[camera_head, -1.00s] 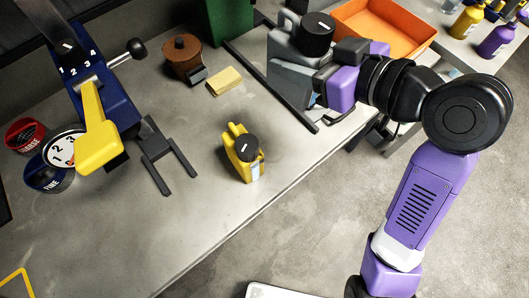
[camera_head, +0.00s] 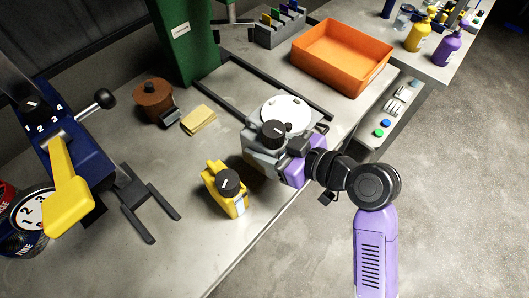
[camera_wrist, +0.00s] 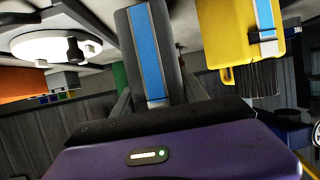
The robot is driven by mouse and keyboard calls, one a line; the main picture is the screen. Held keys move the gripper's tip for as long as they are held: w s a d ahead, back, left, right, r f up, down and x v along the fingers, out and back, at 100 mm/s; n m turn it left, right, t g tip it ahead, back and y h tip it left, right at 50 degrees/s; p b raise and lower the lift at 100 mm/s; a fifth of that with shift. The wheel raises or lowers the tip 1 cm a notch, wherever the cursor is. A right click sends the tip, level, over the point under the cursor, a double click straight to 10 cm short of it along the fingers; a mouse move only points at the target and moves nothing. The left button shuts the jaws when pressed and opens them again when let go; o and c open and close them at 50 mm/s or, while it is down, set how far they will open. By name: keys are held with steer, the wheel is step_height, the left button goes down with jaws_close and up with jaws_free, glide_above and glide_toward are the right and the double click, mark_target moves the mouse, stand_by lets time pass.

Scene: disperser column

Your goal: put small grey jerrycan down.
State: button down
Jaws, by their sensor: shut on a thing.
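The small grey jerrycan (camera_head: 262,152), with a black cap, is upright over the worktable (camera_head: 180,272), to the right of the yellow jerrycan (camera_head: 222,188). My gripper (camera_head: 275,160) is shut on it from the right side. In the wrist view the grey jerrycan (camera_wrist: 147,45), with a blue label stripe, sits between my fingers (camera_wrist: 157,95). The yellow jerrycan (camera_wrist: 235,35) stands apart from it there. The grey jerrycan's underside is hidden, so I cannot tell whether it touches the table.
A white round disc (camera_head: 287,112) is right behind the grey jerrycan. Dark rails (camera_head: 221,106) lie beside it. An orange tray (camera_head: 343,58) stands behind to the right. A brown pot (camera_head: 153,101) and yellow sponge (camera_head: 200,119) are to the left. Bare table lies in front.

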steer(key=shift+f, duration=2.05)
steer(key=shift+f, duration=0.2)
steer(key=c, duration=0.6)
jaws_free()
steer(key=shift+r, duration=0.15)
steer(key=shift+s+d+r, duration=0.1)
steer(key=shift+d, duration=0.05)
steer(key=v, duration=1.1)
steer(key=shift+s+d+b, duration=0.2)
steer(key=shift+b, duration=0.25)
steer(key=shift+r, duration=0.15)
